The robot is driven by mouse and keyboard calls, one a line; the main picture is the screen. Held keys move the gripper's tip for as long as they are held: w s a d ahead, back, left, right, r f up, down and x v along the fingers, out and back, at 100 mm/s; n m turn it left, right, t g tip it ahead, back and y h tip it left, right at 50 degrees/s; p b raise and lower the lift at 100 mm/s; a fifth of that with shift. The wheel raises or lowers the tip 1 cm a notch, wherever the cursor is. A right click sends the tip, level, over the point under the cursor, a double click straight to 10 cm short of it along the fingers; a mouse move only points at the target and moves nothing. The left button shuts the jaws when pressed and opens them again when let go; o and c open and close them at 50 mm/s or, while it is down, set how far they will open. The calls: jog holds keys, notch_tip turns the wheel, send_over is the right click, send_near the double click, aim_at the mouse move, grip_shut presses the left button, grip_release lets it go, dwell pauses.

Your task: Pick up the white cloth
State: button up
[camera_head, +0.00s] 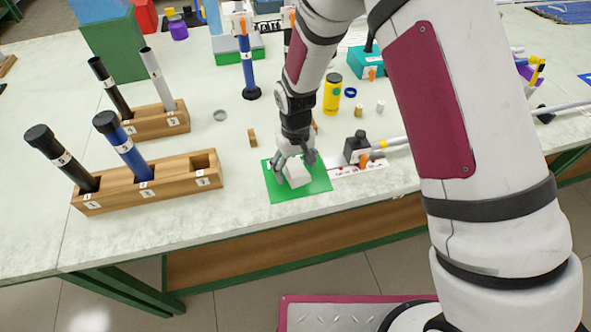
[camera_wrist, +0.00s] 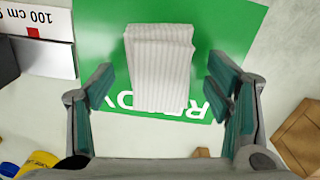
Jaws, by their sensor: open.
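The white cloth (camera_head: 297,175) is a folded, ribbed block lying on a green mat (camera_head: 315,187) near the front edge of the table. In the wrist view the cloth (camera_wrist: 158,65) lies on the green mat (camera_wrist: 100,30), covering part of its white lettering. My gripper (camera_head: 295,160) is directly above the cloth, pointing down. In the wrist view my gripper (camera_wrist: 160,88) is open, with one finger on each side of the cloth and a visible gap on both sides. Whether the fingertips reach down to the cloth's height I cannot tell.
A wooden rack (camera_head: 150,190) with a black and a blue rod stands left of the mat; a smaller rack (camera_head: 160,120) is behind it. A small black block (camera_head: 356,147) and a white scale strip (camera_head: 362,169) lie just right. A yellow bottle (camera_head: 332,93) stands behind.

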aim_at(297, 169)
jog(key=c, duration=1.2)
jog(key=shift+r, duration=0.1)
jog(key=shift+w+r, duration=0.1)
jog(key=shift+r, duration=0.7)
jog(key=shift+s+d+r, duration=0.1)
jog(key=shift+s+r, duration=0.1)
jog(key=shift+r, duration=0.3)
jog(key=shift+s+d+r, duration=0.1)
jog(key=shift+s+r, duration=0.05)
jog(key=shift+r, duration=0.35)
jog(key=s+d, duration=0.2)
jog(key=s, duration=0.2)
jog(key=s+d+r, duration=0.1)
jog(key=s+d, duration=0.1)
jog(key=s, duration=0.3)
jog(key=s+d, duration=0.2)
jog(key=s, duration=0.3)
jog(key=shift+d+r+b, duration=0.15)
jog(key=shift+d+b, duration=0.1)
jog(key=shift+b, duration=0.1)
